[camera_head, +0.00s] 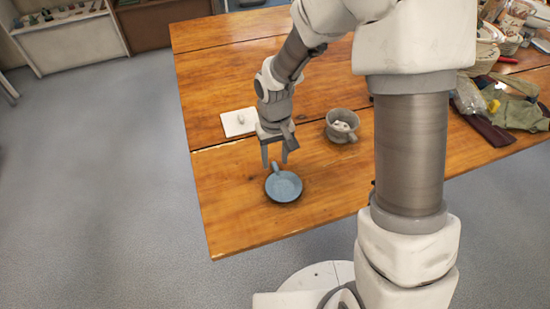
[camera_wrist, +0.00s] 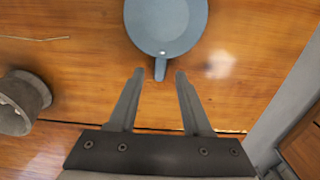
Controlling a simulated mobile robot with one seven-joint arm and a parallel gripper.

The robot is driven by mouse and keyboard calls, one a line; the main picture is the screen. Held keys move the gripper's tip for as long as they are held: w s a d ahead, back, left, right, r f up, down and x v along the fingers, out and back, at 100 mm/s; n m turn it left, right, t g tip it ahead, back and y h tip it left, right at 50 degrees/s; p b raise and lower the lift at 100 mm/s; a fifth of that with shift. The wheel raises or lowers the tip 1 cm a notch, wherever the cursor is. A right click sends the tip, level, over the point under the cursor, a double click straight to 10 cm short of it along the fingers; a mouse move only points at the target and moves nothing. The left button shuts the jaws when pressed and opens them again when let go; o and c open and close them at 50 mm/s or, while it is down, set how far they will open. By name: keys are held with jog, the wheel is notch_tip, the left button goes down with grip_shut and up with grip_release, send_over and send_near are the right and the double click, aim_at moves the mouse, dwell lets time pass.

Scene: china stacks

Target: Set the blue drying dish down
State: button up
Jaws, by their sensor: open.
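The blue drying dish (camera_head: 283,187) is a shallow round dish with a short handle. It rests on the wooden table near its front-left edge. In the wrist view the dish (camera_wrist: 166,20) is at the top, partly cut off by the frame, with its handle pointing toward the fingers. My gripper (camera_head: 276,158) is open and empty just behind the dish. In the wrist view the two fingertips (camera_wrist: 160,73) stand apart, with the end of the handle just ahead of and between them. I see no finger closed on the handle.
A grey cup (camera_head: 342,127) with pale contents stands right of my gripper. A white square plate with a knob (camera_head: 239,121) lies to the left. Cloths (camera_head: 508,112) and baskets crowd the table's right end. The wooden table (camera_head: 235,218) is bare left of the dish.

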notch_tip(320, 180, up, 11)
jog(key=p, duration=0.2)
jog(key=s+d+r+m+t, duration=0.1)
jog(key=s+d+r+t, duration=0.1)
jog(key=s+d+r, duration=0.3)
jog(key=s+d+r+m+t, duration=0.2)
jog(key=s+d+r, duration=0.4)
jog(key=s+r, duration=0.5)
jog(key=shift+s+d+r+t, duration=0.15)
jog(key=shift+s+d+t, duration=0.1)
jog(key=shift+t, duration=0.55)
notch_tip(320, 180, up, 9)
jog(key=p, duration=0.9)
jog(key=shift+p, duration=0.3)
jog(key=shift+r, duration=0.1)
jog(key=shift+s+d, duration=0.1)
jog(key=shift+d, duration=0.05)
